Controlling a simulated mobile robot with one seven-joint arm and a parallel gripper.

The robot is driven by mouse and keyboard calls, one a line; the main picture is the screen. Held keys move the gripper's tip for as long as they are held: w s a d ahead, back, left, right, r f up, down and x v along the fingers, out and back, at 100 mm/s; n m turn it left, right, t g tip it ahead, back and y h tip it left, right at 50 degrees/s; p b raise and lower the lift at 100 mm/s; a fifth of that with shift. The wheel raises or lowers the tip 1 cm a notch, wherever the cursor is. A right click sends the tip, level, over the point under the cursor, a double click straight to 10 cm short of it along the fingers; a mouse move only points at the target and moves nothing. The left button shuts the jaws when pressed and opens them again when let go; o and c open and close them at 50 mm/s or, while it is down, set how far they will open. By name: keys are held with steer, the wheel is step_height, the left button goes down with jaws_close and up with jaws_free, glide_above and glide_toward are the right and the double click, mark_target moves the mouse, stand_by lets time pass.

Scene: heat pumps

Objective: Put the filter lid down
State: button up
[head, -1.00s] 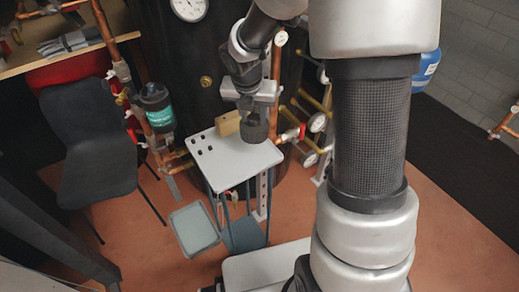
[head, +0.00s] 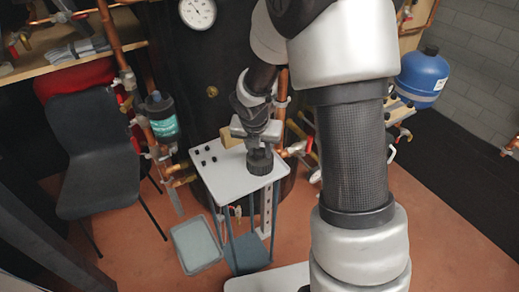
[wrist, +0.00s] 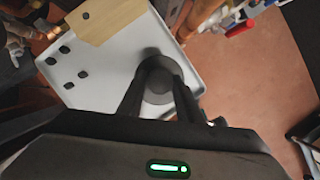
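The filter lid (head: 259,161) is a dark, ribbed round cap at the right part of the small grey-white table (head: 228,184). My gripper (head: 258,144) points down at it from above. In the wrist view my gripper (wrist: 160,72) has its two fingers on either side of the lid (wrist: 158,86), closed against it. The lid looks upright and at or just above the tabletop; I cannot tell for sure whether it touches. Its underside is hidden.
A tan wooden piece (wrist: 105,18) and several small black parts (wrist: 68,62) occupy the table's other side. A tray (head: 197,245) stands low by the table. A black chair (head: 97,155) is left; a dark tank (head: 220,60) stands behind. The table's front strip is clear.

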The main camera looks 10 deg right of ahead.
steer(key=o, duration=0.4)
